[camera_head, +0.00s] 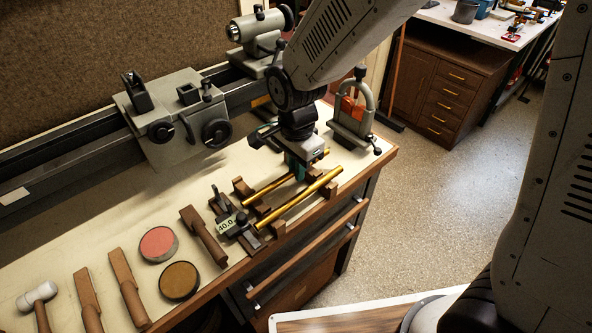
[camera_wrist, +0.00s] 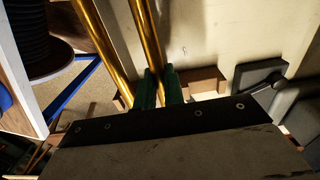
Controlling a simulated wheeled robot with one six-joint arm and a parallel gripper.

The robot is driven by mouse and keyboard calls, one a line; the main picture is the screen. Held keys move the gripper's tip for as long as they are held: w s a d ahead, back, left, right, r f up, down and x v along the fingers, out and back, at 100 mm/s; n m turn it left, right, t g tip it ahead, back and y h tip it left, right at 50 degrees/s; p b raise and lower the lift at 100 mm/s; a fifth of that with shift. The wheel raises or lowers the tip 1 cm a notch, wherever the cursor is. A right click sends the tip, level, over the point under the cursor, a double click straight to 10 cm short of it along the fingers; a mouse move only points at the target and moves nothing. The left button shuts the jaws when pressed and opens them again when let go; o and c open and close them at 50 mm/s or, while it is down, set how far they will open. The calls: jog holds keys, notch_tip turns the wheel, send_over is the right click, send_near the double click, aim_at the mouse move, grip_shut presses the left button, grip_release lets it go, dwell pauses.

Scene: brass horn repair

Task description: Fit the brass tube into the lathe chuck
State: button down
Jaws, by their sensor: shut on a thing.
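Two brass tubes lie side by side over small wooden rests near the bench's front right corner. My gripper (camera_head: 297,168) points down over them and is shut on the rear brass tube (camera_head: 262,188). In the wrist view, this tube (camera_wrist: 148,35) runs between the green fingers (camera_wrist: 158,88). I cannot tell whether it touches its rests. The front brass tube (camera_head: 306,199) is outside the fingers, on the left in the wrist view (camera_wrist: 102,50). The lathe (camera_head: 175,115) stands along the back of the bench. I cannot make out its chuck in either view.
A grey clamp stand (camera_head: 357,118) is close right of my gripper. A "40.0" gauge (camera_head: 228,224) sits left of the tubes. Wooden tools, a red pad (camera_head: 158,244), a brown pad (camera_head: 179,280) and a mallet (camera_head: 37,297) lie further left. The tailstock (camera_head: 257,40) stands behind.

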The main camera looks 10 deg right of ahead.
jog(key=shift+r, duration=2)
